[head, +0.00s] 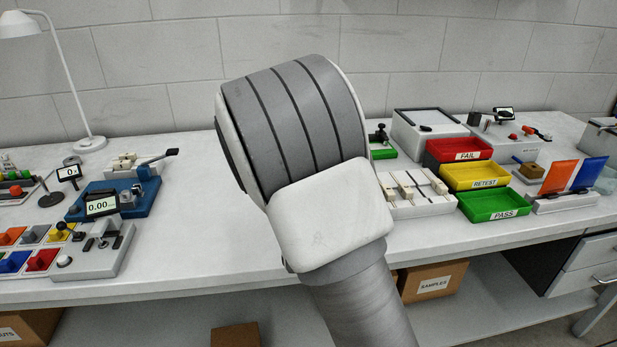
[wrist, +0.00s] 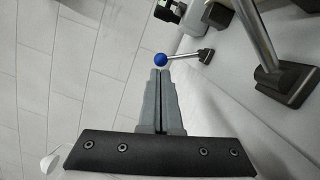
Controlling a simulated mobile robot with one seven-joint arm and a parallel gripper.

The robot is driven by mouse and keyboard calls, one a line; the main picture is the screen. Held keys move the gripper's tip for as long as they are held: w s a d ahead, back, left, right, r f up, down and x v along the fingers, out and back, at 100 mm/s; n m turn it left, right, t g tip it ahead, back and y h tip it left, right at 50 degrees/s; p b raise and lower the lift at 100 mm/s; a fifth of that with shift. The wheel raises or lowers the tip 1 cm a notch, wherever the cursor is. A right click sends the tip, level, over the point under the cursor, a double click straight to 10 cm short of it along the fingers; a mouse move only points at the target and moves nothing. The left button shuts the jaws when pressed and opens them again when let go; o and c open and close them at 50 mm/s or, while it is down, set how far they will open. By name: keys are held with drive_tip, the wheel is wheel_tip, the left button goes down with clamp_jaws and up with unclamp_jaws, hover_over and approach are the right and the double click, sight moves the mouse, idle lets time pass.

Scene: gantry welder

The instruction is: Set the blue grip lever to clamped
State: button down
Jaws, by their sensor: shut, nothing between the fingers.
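The blue grip lever (wrist: 160,59) shows in the wrist view as a round blue ball on a thin metal rod. The rod runs right to a dark pivot end (wrist: 206,55). My gripper (wrist: 160,71) is shut and empty. Its fingertips are just below the blue ball in the picture; I cannot tell whether they touch it. In the head view my arm covers the middle of the bench, and I make out neither the gripper nor the blue ball there.
In the wrist view a thick metal bar with a dark foot (wrist: 288,84) stands right of the lever. A dark and green device (wrist: 169,10) is above. In the head view, red (head: 458,149), yellow (head: 476,176) and green (head: 494,204) trays and a blue fixture (head: 137,196) flank my arm.

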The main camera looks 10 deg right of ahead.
drive_tip(key=shift+d+r+m, duration=0.45)
drive_tip(key=shift+m, duration=0.65)
drive_tip(key=shift+r, duration=0.1)
drive_tip(key=m, duration=0.1)
drive_tip(key=d+m+g, duration=0.1)
drive_tip(key=m, duration=0.1)
drive_tip(key=shift+d+r, duration=0.3)
drive_tip(key=shift+r, duration=0.1)
drive_tip(key=d+m, duration=0.1)
drive_tip(key=m, duration=0.1)
drive_tip(key=d+m+b, duration=0.1)
drive_tip(key=m, duration=0.1)
drive_tip(key=shift+d+r+g+y, duration=0.2)
drive_tip(key=shift+g+y, duration=0.1)
drive_tip(key=shift+r, duration=0.1)
